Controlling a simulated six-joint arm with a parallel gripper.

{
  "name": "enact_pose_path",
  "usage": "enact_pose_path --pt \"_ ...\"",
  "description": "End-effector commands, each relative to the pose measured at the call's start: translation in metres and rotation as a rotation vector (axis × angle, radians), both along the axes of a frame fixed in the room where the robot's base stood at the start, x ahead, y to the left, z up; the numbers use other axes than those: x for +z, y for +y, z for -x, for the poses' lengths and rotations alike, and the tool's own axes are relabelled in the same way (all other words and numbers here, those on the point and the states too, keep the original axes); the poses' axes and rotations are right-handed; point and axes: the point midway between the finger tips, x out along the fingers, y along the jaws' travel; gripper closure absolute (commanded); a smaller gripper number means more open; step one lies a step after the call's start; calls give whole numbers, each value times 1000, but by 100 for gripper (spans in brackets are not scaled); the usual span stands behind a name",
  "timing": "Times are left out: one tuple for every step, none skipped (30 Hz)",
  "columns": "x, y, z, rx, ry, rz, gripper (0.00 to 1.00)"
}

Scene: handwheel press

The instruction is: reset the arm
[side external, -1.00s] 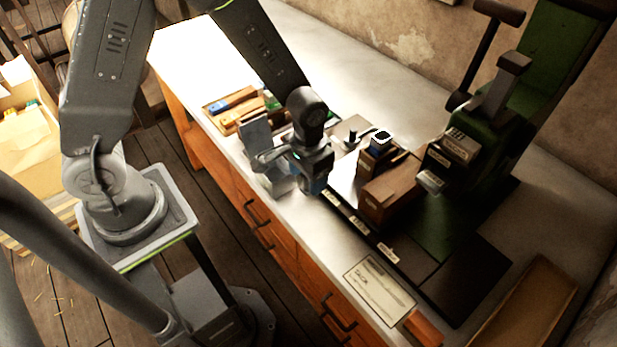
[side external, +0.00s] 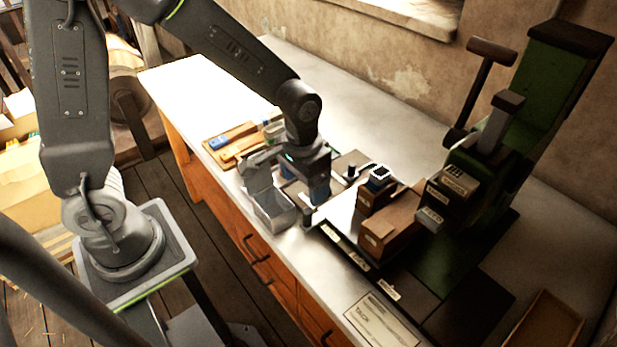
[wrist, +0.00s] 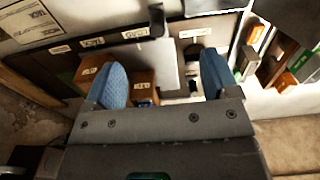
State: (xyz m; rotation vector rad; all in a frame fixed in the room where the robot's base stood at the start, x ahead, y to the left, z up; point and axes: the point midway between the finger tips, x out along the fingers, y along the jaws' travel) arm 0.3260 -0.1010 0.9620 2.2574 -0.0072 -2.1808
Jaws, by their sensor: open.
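My gripper (side external: 318,192) hangs over the front part of the bench, beside a grey metal bin (side external: 272,208) in the side view. In the wrist view its two blue fingertips (wrist: 162,78) are wide apart, with nothing held between them. The green press (side external: 490,180) stands at the right of the bench, with a dark T-shaped handle (side external: 483,85) rising from it. Small labelled brown boxes (side external: 390,225) stand between my gripper and the press; one carries a dark cap with a white edge (side external: 380,172).
A wooden tray with blue and other pieces (side external: 232,142) lies left of my gripper. A paper card (side external: 380,322) lies near the front edge, and an empty wooden tray (side external: 545,330) at lower right. Bare bench top (side external: 400,140) lies behind the boxes.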

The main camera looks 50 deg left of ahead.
Motion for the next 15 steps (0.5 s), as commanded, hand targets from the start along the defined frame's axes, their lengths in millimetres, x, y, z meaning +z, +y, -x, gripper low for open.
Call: enact_pose_path --pt "16 4 3 3 -33 4 19" --pt "26 6 5 4 -50 7 19" --pt "39 10 10 4 -77 9 19" --pt "49 12 14 4 -98 11 19" --pt "59 15 18 4 -118 13 19" --pt "72 19 25 4 -146 14 19" --pt "81 22 30 4 -167 15 19" --pt "89 24 35 4 -186 15 19" --pt "99 28 43 4 -214 16 19" --pt "107 31 49 5 -234 15 19" --pt "114 33 55 5 -254 15 19" --pt "123 36 64 4 -282 14 19" --pt "128 38 70 4 -302 14 19" --pt "134 40 76 4 -320 12 19" --pt "140 43 84 5 -345 10 19"
